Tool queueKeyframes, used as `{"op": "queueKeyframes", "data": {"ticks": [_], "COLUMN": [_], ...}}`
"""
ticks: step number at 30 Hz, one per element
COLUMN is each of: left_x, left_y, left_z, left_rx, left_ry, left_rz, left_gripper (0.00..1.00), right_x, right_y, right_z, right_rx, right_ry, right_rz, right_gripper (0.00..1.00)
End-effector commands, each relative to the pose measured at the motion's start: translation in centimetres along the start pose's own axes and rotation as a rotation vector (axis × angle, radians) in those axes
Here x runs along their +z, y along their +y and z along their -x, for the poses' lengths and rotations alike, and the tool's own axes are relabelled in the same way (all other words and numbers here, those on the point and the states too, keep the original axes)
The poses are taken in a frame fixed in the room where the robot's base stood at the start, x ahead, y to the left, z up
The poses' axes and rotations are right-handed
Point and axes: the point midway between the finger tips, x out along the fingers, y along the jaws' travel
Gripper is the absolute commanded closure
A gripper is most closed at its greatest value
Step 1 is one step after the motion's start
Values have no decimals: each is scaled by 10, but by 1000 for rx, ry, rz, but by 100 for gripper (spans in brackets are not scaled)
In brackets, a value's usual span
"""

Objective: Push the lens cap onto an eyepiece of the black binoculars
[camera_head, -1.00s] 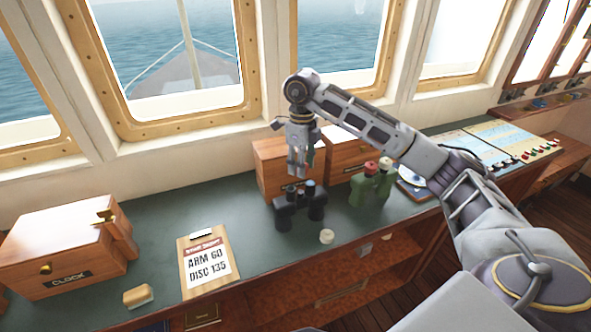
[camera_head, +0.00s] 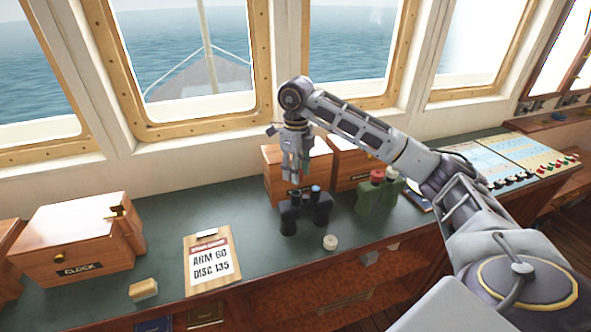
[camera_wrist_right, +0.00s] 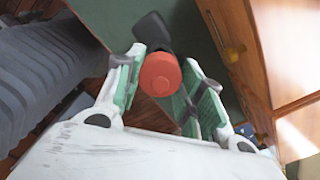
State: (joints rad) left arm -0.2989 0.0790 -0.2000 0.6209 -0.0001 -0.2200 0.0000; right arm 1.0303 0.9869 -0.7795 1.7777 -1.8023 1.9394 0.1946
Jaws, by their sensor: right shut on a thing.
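The black binoculars (camera_head: 305,213) stand upright on the green desk top, eyepieces up; the right eyepiece looks bluish. My right gripper (camera_head: 295,180) points down just above their left eyepiece. In the right wrist view, my right gripper (camera_wrist_right: 162,82) is shut on a round orange-red lens cap (camera_wrist_right: 160,74), one finger on each side. A black part of the binoculars (camera_wrist_right: 152,32) shows just beyond the cap. In the head view the cap is too small or hidden to make out, so I cannot tell whether it touches the eyepiece. My left gripper is not in view.
Green binoculars (camera_head: 378,195) with a red-topped eyepiece stand close on the right. A small cream round piece (camera_head: 330,242) lies in front. Wooden boxes (camera_head: 284,172) stand behind. A clipboard (camera_head: 212,263) and clock box (camera_head: 85,240) are at left. Desk between them and the binoculars is clear.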

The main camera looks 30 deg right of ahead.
Motion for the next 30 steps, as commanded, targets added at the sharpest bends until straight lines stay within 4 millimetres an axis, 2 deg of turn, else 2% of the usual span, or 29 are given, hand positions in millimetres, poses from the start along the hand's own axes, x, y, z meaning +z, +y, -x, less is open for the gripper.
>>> {"op": "queueKeyframes", "data": {"ticks": [14, 30], "left_x": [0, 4], "left_y": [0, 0], "left_z": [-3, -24], "left_rx": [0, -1], "left_ry": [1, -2], "left_rz": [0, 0], "left_gripper": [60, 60], "right_x": [0, 0], "right_y": [0, 0], "right_z": [-4, -35], "right_rx": [0, -1], "right_ry": [0, 0], "right_rz": [0, 1], "right_gripper": [71, 71]}}
